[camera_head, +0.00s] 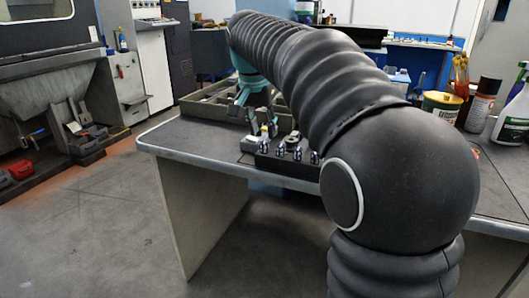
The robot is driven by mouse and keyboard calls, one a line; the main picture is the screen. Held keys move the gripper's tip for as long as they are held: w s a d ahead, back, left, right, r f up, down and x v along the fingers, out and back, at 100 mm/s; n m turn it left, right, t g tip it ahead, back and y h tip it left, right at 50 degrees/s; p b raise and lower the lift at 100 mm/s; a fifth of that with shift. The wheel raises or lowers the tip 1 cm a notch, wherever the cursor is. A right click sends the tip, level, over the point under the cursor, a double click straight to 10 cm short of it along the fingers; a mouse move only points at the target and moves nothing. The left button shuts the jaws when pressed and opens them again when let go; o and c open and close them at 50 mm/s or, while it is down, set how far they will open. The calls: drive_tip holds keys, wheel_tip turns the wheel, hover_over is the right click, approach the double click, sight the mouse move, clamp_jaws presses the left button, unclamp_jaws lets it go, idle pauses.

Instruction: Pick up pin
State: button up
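A black block (274,162) stands near the front edge of the grey bench. Several small shiny metal pieces stand in a row along it, one of them at its middle (298,153); they may be pins, but they are too small to be sure. My gripper (257,116), with teal parts above its fingers, points down over the bench behind the block's left end. A small pale piece with a yellow part (264,131) is just below the fingers. I cannot tell whether the fingers touch it or hold anything.
A divided tray (205,104) lies behind my gripper. A yellow-green can (441,105), a spray can (482,105) and a spray bottle (515,115) stand at the right. The bench top (190,135) is bare at left. My arm hides much of the bench's middle.

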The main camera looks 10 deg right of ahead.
sight(264, 142)
drive_tip(key=x, duration=0.5)
drive_tip(key=shift+w, duration=0.15)
clamp_jaws()
